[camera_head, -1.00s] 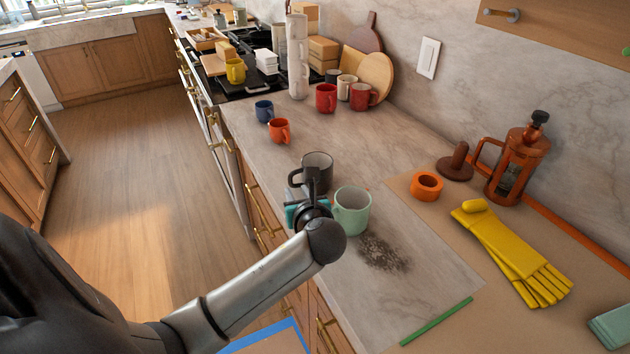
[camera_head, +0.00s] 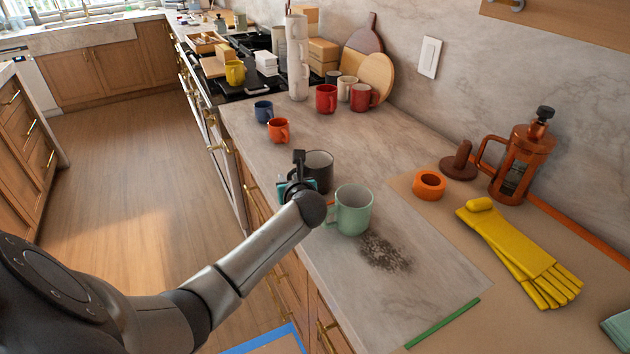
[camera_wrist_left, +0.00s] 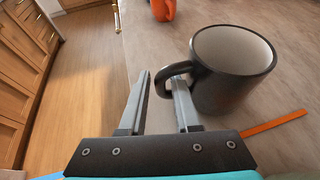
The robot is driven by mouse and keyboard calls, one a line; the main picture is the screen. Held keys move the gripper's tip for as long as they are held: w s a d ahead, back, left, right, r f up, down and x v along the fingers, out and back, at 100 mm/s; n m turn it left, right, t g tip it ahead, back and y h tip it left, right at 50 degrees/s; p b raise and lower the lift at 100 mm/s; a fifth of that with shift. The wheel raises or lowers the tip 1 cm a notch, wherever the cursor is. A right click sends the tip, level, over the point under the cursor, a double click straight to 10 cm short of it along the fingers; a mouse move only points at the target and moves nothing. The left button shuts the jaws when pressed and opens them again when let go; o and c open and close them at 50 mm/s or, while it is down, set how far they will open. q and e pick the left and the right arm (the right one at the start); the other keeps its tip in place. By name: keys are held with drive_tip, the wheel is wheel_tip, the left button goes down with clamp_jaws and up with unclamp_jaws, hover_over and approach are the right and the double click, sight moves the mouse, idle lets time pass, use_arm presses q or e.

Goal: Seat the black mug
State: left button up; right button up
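The black mug (camera_head: 320,169) stands upright on the counter, beyond the mint green mug. In the left wrist view the black mug (camera_wrist_left: 232,75) is at the right, with its handle pointing left. My left gripper (camera_head: 297,163) is just left of the mug in the head view and covers its handle side. In the left wrist view my left gripper (camera_wrist_left: 162,77) is open, with the handle's outer curve at the gap between its fingertips. I cannot tell whether the right finger touches the handle. My right gripper is not in view.
The mint green mug (camera_head: 352,211) stands close to my left wrist, beside a dark speckled patch (camera_head: 385,252). An orange mug (camera_head: 279,130) and a blue mug (camera_head: 263,111) stand farther back. A stack of white mugs (camera_head: 297,60), a French press (camera_head: 520,165) and yellow gloves (camera_head: 520,255) are also on the counter.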

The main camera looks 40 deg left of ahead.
use_arm(q)
drive_tip(key=shift+c, duration=0.2)
clamp_jaws()
idle(1.3)
